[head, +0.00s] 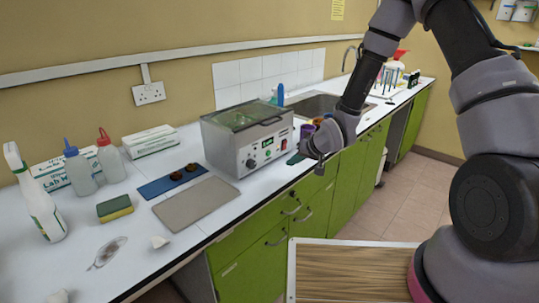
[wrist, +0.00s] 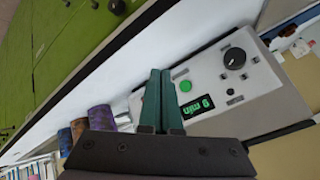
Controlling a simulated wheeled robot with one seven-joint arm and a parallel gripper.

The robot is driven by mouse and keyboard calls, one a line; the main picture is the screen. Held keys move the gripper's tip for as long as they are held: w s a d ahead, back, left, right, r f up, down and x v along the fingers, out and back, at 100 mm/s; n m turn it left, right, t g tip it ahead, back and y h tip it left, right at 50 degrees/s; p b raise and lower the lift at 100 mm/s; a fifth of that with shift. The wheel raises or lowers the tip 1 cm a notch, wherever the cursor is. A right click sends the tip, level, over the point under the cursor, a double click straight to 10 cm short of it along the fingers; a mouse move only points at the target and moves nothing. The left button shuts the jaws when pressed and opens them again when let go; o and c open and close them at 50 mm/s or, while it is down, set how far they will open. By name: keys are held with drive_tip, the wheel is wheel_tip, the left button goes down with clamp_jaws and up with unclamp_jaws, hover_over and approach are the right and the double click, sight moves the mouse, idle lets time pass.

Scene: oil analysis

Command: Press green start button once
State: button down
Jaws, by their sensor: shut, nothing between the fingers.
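The grey box-shaped machine (head: 222,148) stands on the white bench, its control panel facing the room. In the wrist view its panel (wrist: 214,75) shows a round green button (wrist: 186,86), a lit green display (wrist: 197,106) reading "0 min" and a black knob (wrist: 235,58). My gripper (head: 294,159) is in front of the panel's right part, near the bench edge. In the wrist view its two dark green fingers (wrist: 160,73) are together and empty. Their tips appear just left of the green button; I cannot tell the depth gap, but no contact is visible.
Purple and orange cups (head: 310,130) stand right of the machine, partly behind my arm. A sink (head: 312,105) is behind. Green cabinets (head: 250,262) are below.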

drive_tip(key=shift+w+a, duration=1.05)
drive_tip(key=shift+a, duration=0.3)
drive_tip(key=shift+w+a, duration=1.05)
drive_tip(key=shift+a, duration=0.3)
drive_tip(key=shift+w+a, duration=0.25)
drive_tip(key=shift+a, duration=0.05)
drive_tip(key=shift+w+a, duration=0.2)
drive_tip(key=shift+a, duration=0.1)
idle(0.9)
drive_tip(key=shift+d, duration=0.15)
drive_tip(key=shift+s+d, duration=0.45)
drive_tip(key=shift+s+d, duration=0.8)
drive_tip(key=shift+d, duration=0.2)
drive_tip(key=shift+s+d, duration=0.75)
drive_tip(key=shift+d, duration=0.25)
